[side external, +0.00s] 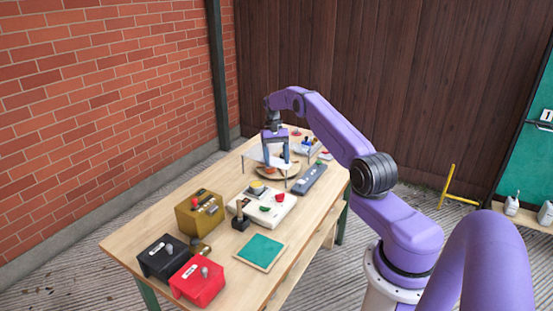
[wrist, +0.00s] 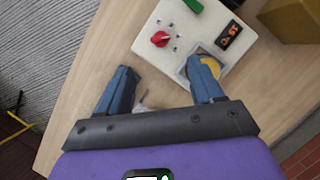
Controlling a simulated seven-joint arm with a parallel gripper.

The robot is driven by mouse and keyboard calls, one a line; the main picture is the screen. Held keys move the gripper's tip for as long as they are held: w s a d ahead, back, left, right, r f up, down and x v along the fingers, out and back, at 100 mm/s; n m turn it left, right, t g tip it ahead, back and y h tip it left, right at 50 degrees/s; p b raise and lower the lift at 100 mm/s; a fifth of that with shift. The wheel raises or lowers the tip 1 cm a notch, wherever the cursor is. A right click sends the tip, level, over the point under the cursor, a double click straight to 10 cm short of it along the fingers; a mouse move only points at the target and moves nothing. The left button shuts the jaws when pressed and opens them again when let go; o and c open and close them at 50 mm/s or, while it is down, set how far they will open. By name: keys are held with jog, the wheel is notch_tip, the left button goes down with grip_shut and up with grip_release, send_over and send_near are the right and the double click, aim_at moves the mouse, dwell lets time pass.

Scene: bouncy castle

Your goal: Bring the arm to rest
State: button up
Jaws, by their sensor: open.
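My gripper (side external: 278,155) hangs at the end of my purple arm, above the back half of the wooden table (side external: 150,240). In the wrist view, its two blue fingers stand apart with nothing held between them (wrist: 162,75). Bare table and a small pale item show between and below the fingers. A white board (wrist: 158,22) with a red knob (wrist: 160,39), a green part and a yellow button lies ahead of the fingers. The right finger partly covers the yellow button (wrist: 207,64). In the side view, the white board (side external: 250,210) lies nearer the camera than my gripper.
A white-topped stand (side external: 254,155) and a round wooden tray (side external: 262,172) are close around my gripper in the side view. A grey strip (side external: 311,180) lies to the right. Ochre (side external: 199,214), black (side external: 160,259) and red boxes (side external: 197,284) and a teal panel (side external: 261,251) occupy the front.

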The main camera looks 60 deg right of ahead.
jog(key=w+a+r+n+h, duration=0.1)
jog(key=a+r+n, duration=0.3)
jog(key=a, duration=0.7)
jog(key=w+a+r+n+h, duration=0.1)
jog(key=w+a+r+n, duration=0.15)
jog(key=a+r, duration=0.7)
jog(key=s+a+n+t+h, duration=0.1)
jog(key=s+a+n, duration=0.4)
jog(key=a, duration=0.7)
jog(key=s+a+r+n+t, duration=0.15)
jog(key=s+a, duration=0.25)
jog(key=s, duration=0.4)
jog(key=s+a+r+n, duration=0.3)
jog(key=s+a, duration=0.2)
jog(key=s, duration=0.4)
jog(key=s+d+f+n, duration=0.2)
jog(key=s+n, duration=0.3)
jog(key=s, duration=1)
jog(key=shift+s+d+n+t, duration=0.2)
jog(key=shift+d+n+t, duration=0.1)
jog(key=shift+t, duration=0.15)
jog(key=shift+c, duration=0.3)
